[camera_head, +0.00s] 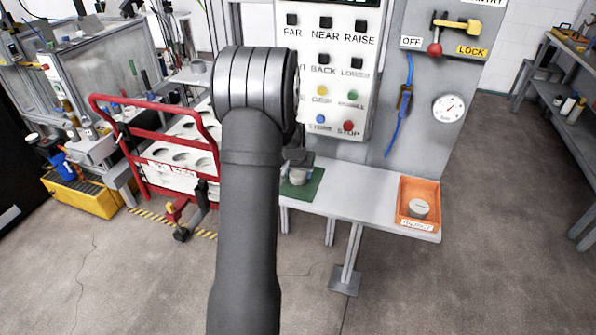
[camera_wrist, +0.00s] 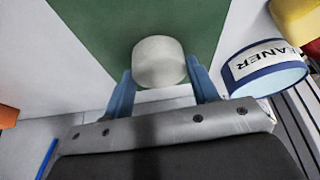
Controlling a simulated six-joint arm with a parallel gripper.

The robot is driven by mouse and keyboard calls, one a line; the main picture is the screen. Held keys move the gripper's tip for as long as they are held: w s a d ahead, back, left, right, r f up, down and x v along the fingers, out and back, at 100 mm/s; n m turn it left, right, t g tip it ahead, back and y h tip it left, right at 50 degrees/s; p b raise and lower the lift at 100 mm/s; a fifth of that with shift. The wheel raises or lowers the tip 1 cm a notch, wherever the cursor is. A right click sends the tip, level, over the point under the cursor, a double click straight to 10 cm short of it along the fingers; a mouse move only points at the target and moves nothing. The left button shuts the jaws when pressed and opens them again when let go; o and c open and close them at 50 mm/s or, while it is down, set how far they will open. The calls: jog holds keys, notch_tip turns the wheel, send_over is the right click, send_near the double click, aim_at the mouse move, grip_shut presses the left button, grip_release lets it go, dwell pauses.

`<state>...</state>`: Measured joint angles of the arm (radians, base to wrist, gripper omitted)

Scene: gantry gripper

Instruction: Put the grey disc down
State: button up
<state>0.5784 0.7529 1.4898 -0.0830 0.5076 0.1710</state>
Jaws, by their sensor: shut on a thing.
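The grey disc (camera_wrist: 158,60) is pale and round, held between the two blue fingers of my gripper (camera_wrist: 162,78) in the wrist view. It is over the green mat (camera_wrist: 85,25); I cannot tell whether it touches the mat. In the head view the disc (camera_head: 298,176) shows small at the green mat (camera_head: 312,187) on the bench, and my arm hides most of the gripper.
A tin labelled CLEANER (camera_wrist: 265,70) stands close to the right finger. An orange tray (camera_head: 428,188) with another grey disc (camera_head: 419,208) sits at the bench's right end. The bench (camera_head: 350,190) between mat and tray is clear. A red cart (camera_head: 135,190) stands left.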

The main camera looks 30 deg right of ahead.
jog(key=o, duration=1.1)
jog(key=v, duration=1.2)
jog(key=shift+r, duration=0.15)
jog(key=x, duration=1.2)
jog(key=shift+r, duration=1.1)
jog(key=shift+f, duration=0.1)
